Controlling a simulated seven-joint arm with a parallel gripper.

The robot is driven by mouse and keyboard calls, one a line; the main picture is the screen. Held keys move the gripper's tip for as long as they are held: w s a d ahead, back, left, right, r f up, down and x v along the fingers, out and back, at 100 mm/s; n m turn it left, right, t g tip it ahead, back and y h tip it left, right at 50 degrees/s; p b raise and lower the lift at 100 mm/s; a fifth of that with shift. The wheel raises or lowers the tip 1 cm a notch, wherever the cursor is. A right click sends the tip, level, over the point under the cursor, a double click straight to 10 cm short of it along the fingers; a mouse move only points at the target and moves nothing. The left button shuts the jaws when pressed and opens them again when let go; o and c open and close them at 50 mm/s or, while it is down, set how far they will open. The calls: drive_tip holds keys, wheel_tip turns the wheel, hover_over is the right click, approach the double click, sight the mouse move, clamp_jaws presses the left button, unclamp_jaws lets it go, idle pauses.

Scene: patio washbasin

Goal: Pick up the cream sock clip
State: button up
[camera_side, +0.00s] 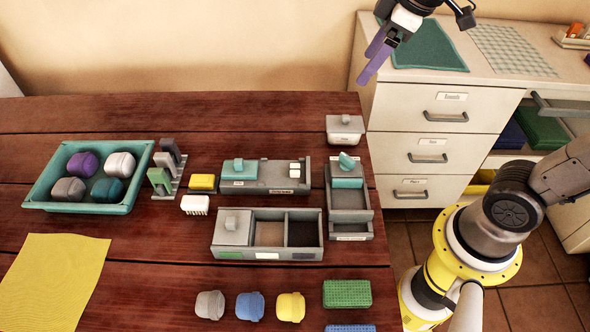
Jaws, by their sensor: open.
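My gripper (379,50), with purple fingers, hangs high at the top of the picture, by the left end of the cabinet top. It is open, with nothing seen between its fingers. I cannot pick out the cream sock clip for sure. Small whitish pieces (295,169) sit at the right end of a grey divided box (268,188) on the dark red wooden table (120,113). They are too small to identify. My gripper is well above and to the right of them, touching nothing.
A teal tray (38,188) holds several rounded bundles. A second grey box (262,213), a narrow grey box (349,217), a lidded container (345,128), an upright rack (170,184) and a white brush (195,204) crowd the middle. A yellow cloth (50,280) lies front left.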

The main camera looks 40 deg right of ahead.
drive_tip(key=w+a+f+n+g, duration=0.1)
drive_tip(key=w+a+f+n, duration=0.1)
drive_tip(key=w+f, duration=0.35)
drive_tip(key=n+g, duration=0.1)
drive_tip(key=g, duration=0.3)
hover_over(295, 168)
wheel_tip(295, 168, down, 20)
drive_tip(key=shift+d+r, duration=0.1)
drive_tip(key=shift+f, duration=3.1)
clamp_jaws()
